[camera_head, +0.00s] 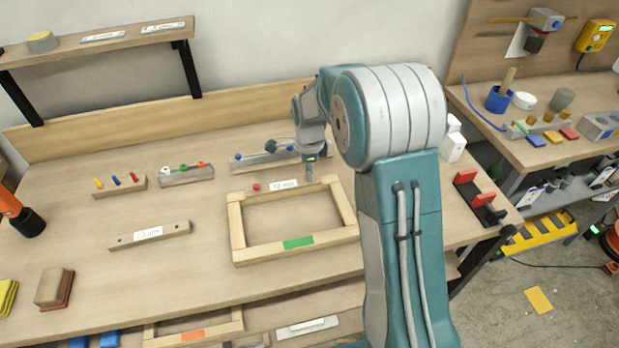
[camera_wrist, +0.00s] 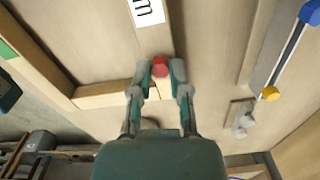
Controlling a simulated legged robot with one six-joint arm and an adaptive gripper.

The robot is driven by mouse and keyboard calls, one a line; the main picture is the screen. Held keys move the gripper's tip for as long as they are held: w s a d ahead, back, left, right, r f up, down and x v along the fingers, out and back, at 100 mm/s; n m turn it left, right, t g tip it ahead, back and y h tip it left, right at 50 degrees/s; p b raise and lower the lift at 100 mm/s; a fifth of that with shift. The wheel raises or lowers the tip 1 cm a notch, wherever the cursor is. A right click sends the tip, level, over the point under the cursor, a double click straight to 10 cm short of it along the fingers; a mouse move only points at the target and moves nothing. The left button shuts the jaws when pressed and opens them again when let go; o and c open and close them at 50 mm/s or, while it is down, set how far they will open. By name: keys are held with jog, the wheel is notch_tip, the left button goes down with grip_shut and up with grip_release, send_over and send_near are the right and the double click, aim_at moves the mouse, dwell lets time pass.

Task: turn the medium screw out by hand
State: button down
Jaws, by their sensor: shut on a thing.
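A wooden bar with a white label (camera_head: 284,185) lies at the back edge of the wooden frame (camera_head: 240,230). A red screw head (camera_head: 256,186) shows at the bar's left end. My gripper (camera_head: 310,176) points down over the bar's right end, right of the label. In the wrist view, my gripper (camera_wrist: 163,72) has its two fingers shut on a second red screw head (camera_wrist: 160,66), just below the label (camera_wrist: 147,11). The screw's shank is hidden. In the head view, my gripper hides this screw. I cannot tell how far it is turned out.
A rack with blue-ended parts (camera_head: 265,156) stands close behind my gripper. Small racks with coloured pegs (camera_head: 119,186) and rings (camera_head: 186,173) are further left. A loose labelled bar (camera_head: 149,235) lies at the left.

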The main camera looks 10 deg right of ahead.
jog(key=shift+n, duration=1.2)
jog(key=n, duration=0.3)
jog(key=shift+n, duration=1.1)
jog(key=n, duration=0.5)
jog(key=c, duration=0.8)
grip_release()
